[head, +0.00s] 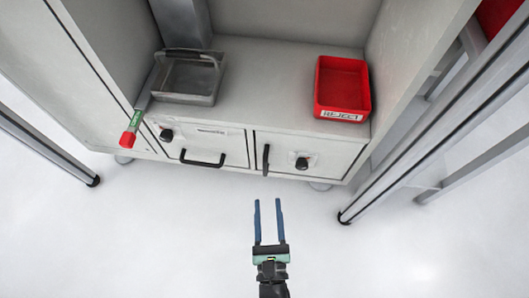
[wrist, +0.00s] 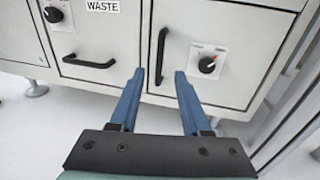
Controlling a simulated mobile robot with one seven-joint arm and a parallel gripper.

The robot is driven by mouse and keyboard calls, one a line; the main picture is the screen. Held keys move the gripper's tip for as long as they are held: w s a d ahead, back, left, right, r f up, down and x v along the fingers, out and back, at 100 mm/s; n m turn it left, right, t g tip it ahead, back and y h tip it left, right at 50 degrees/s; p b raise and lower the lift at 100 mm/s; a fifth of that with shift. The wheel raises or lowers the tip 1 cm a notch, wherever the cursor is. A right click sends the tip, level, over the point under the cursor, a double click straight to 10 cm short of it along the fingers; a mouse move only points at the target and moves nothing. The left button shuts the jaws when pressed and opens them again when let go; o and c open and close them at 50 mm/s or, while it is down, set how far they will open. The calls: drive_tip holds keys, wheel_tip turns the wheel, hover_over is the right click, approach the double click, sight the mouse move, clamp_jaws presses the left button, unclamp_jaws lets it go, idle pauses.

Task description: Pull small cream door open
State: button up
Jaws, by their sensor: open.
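The small cream door (head: 290,154) is the right-hand front panel of the low cabinet and looks closed. It has an upright black handle (head: 266,160) near its left edge and a black knob (head: 302,163) on a white plate to the right. In the wrist view the door (wrist: 220,30), its handle (wrist: 161,56) and its knob (wrist: 208,64) show ahead. My gripper (head: 267,200) is open and empty in front of the door, apart from it. In the wrist view the handle shows just beyond the gap between the blue fingertips (wrist: 159,76).
Left of the door is a WASTE drawer (wrist: 100,35) with a horizontal black handle (head: 203,159). A red REJECT bin (head: 343,116) and a grey metal tray (head: 187,97) stand on the ledge above. Grey metal posts stand at both sides. The pale floor (head: 180,240) in front is clear.

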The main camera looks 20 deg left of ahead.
sight(265, 166)
drive_tip(key=b+x, duration=0.4)
drive_tip(key=x, duration=0.8)
drive_tip(key=shift+r, duration=0.1)
drive_tip(key=shift+c, duration=0.2)
clamp_jaws()
idle(0.8)
